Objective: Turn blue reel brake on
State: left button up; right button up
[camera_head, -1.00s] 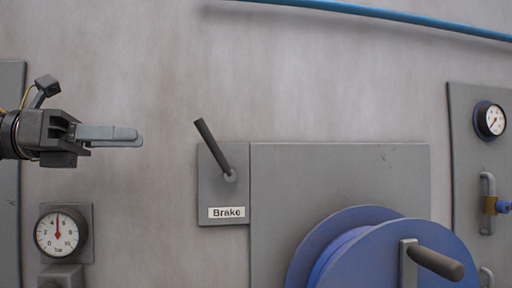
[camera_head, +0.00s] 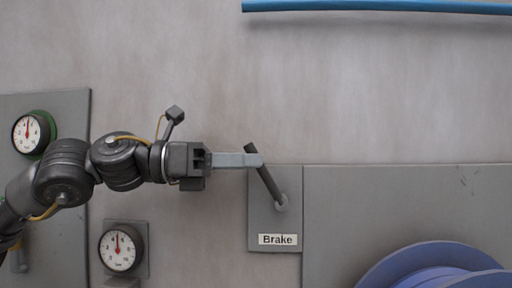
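The brake lever (camera_head: 267,181) is a dark grey rod on a grey plate (camera_head: 261,218) with a white "Brake" label (camera_head: 277,240). It tilts up and to the left from its pivot. The blue reel (camera_head: 425,265) shows in part at the bottom right. My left gripper (camera_head: 259,160) comes in from the left. Its fingertips are at the upper part of the lever and overlap it in the picture. The fingers look close together, seen edge-on; whether they touch or grip the lever is not clear. My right gripper is not in view.
A gauge (camera_head: 120,248) sits below my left arm, and a green-rimmed gauge (camera_head: 31,132) is on a panel at the left. A blue pipe (camera_head: 380,6) runs along the top. A grey panel (camera_head: 390,208) lies behind the reel. The wall above the lever is clear.

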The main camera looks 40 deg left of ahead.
pick_arm(q)
jog(key=shift+x, duration=0.85)
jog(key=shift+w+d+p, duration=0.2)
jog(key=shift+w+p, duration=0.15)
jog(key=shift+w, duration=0.1)
jog(key=shift+s, duration=0.1)
jog(key=shift+s, duration=0.1)
jog(key=shift+c, duration=0.2)
grip_shut()
jog(key=shift+a, duration=0.15)
